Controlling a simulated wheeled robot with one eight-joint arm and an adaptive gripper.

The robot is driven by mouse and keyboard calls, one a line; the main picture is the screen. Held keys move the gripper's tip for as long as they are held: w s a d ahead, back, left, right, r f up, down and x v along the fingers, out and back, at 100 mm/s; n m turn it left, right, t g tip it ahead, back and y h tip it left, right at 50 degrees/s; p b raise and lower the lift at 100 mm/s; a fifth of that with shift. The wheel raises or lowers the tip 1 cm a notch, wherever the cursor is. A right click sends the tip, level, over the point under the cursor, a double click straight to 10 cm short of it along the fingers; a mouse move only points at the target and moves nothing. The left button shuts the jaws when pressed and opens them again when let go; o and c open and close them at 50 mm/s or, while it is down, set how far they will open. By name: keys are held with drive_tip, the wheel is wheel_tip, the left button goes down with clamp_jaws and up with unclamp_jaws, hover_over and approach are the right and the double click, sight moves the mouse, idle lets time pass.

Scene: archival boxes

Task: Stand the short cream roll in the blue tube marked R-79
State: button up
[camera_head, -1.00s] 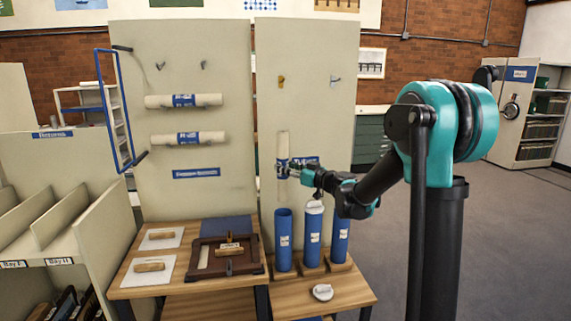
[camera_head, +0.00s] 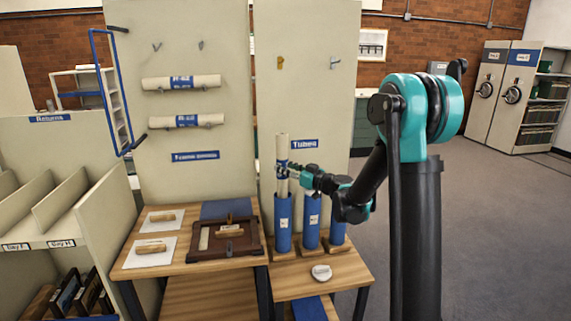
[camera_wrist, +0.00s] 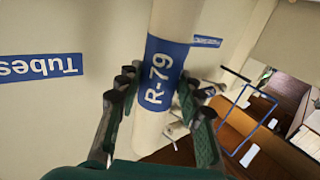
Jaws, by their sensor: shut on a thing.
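The cream roll (camera_head: 282,150) stands upright in my gripper (camera_head: 287,171). In the wrist view the fingers (camera_wrist: 162,92) lie on either side of the roll (camera_wrist: 176,22), around its blue band (camera_wrist: 160,75) reading R-79. In the head view the roll's lower end is at the mouth of the left blue tube (camera_head: 283,226); I cannot tell how far inside it is. The middle blue tube (camera_head: 312,232) and right blue tube (camera_head: 338,234) stand beside it, their tops partly hidden by my arm. The tube labels are too small to read.
A white lid (camera_head: 321,272) lies on the wooden stand (camera_head: 295,288) in front of the tubes. A panel with a Tubes sign (camera_head: 304,144) rises behind. A table to the left holds a dark wooden frame (camera_head: 197,258). Two longer rolls hang on the left panel.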

sight(286, 193)
drive_tip(key=shift+f, duration=5.5)
drive_tip(key=shift+s+f, duration=0.3)
drive_tip(key=shift+f, duration=1.35)
drive_tip(key=shift+c, duration=0.5)
drive_tip(key=o, duration=1.4)
drive_tip(key=shift+d, duration=0.1)
drive_tip(key=shift+r, duration=0.4)
wheel_tip(286, 193, up, 12)
drive_tip(key=m+y, duration=0.1)
drive_tip(key=shift+r+t, duration=0.25)
drive_tip(key=shift+t, duration=0.15)
